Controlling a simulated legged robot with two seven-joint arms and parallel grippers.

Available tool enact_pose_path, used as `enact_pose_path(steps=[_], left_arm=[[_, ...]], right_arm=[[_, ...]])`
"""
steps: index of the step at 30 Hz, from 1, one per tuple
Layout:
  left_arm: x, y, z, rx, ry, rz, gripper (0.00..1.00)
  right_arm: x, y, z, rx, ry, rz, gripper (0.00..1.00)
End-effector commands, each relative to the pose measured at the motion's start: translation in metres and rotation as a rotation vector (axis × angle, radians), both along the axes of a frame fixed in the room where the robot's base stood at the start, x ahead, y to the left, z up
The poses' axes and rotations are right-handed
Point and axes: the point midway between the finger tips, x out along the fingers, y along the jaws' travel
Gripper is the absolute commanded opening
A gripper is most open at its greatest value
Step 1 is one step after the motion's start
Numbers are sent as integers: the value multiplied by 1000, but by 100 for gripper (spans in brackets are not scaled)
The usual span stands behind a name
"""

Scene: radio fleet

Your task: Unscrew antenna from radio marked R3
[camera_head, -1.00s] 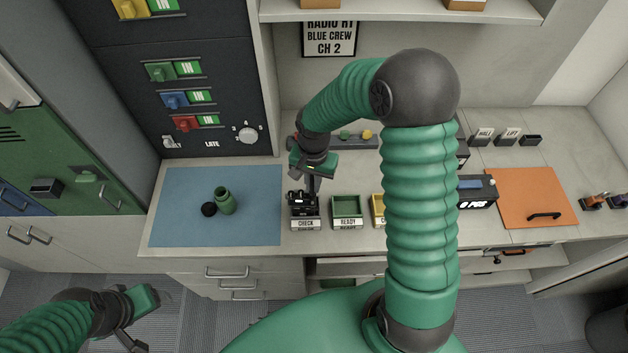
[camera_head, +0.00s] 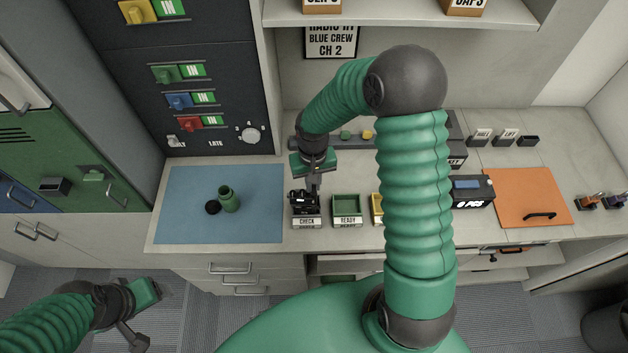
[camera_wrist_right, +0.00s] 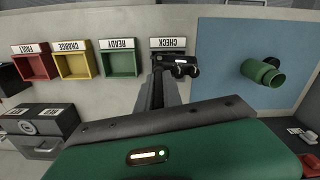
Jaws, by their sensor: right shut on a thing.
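A small black radio (camera_head: 303,197) sits at the tray labelled CHECK (camera_head: 306,222) on the counter. It also shows in the right wrist view (camera_wrist_right: 183,66). No R3 mark is readable. My right gripper (camera_head: 313,188) points down at the radio and is shut at one end of it. By its place, the held part is the antenna, mostly hidden by the fingers (camera_wrist_right: 160,75). My left gripper (camera_head: 140,315) hangs low at the left, away from the counter; its finger gap is unclear.
A green bottle (camera_head: 230,201) and a round black piece (camera_head: 212,207) are on the blue mat (camera_head: 262,228) left of the radio. The READY tray (camera_head: 347,206) stands close on the right, then a yellow tray (camera_wrist_right: 73,65) and a red tray (camera_wrist_right: 34,66).

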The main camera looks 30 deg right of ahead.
Motion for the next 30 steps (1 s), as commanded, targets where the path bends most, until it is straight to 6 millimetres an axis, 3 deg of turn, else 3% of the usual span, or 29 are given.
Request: enact_pose_path(steps=[1, 2, 7, 18, 23, 30], left_arm=[[0, 0, 7, 0, 0, 0, 70], [0, 0, 3, 0, -1, 0, 70], [0, 0, 2, 0, 0, 0, 70], [0, 0, 0, 0, 0, 0, 70], [0, 0, -9, 0, 0, 0, 70], [0, 0, -24, 0, 0, 0, 70]], right_arm=[[1, 3, 4, 3, 0, 53, 0], [1, 3, 1, 3, -1, 47, 14], [1, 2, 0, 2, -1, 42, 36], [0, 0, 6, 0, -2, 39, 36], [2, -1, 36, -3, -7, 38, 36], [4, 0, 107, -2, -8, 39, 36]])
